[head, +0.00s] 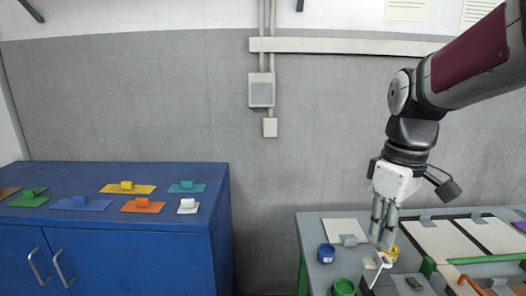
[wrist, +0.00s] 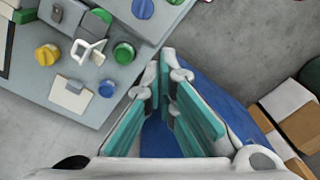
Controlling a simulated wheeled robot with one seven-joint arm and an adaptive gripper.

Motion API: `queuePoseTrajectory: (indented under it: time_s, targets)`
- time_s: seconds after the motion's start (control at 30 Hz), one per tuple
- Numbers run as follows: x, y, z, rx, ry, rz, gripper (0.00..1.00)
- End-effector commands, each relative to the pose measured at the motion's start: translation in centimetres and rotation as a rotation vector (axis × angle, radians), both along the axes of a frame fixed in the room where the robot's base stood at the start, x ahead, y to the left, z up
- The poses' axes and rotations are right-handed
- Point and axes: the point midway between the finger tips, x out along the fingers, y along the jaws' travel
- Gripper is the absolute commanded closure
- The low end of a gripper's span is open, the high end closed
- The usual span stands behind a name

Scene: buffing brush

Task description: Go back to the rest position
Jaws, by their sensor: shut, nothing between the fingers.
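My gripper (head: 381,243) hangs pointing down in front of the grey worktable (head: 316,233) in the head view. In the wrist view my gripper (wrist: 173,62) has its two teal-padded fingers close together at the tips, with nothing held. A blue tin (head: 326,253), a green tin (head: 343,287) and a yellow tin (head: 393,252) stand on the worktable. The yellow tin is partly hidden behind the fingers. A white square-framed piece (wrist: 88,51) lies between the yellow and green tins in the wrist view.
A blue cabinet (head: 130,250) at the left bears several coloured plates with blocks. A floor gap separates it from the worktable. A beige plate (head: 345,229) lies at the worktable's back left. Cardboard boxes (wrist: 282,105) stand at the right in the wrist view.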

Motion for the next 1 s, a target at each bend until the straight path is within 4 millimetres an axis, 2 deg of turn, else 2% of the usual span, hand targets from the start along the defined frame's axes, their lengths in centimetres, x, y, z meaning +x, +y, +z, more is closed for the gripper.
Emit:
queuePoseTrajectory:
  time_s: [0.03, 0.23, 0.5, 0.7, 1.0]
  targets:
    - [-1.4, 0.5, 0.7, -0.026, -0.035, -0.046, 1.00]
    - [-6.2, 1.4, 2.1, -0.060, -0.178, -0.259, 1.00]
    - [-11.9, 1.8, 2.1, 0.026, -0.359, -0.517, 1.00]
    - [-13.7, 1.9, 1.5, 0.096, -0.413, -0.616, 1.00]
    - [-14.0, 1.9, 1.4, 0.109, -0.422, -0.637, 1.00]
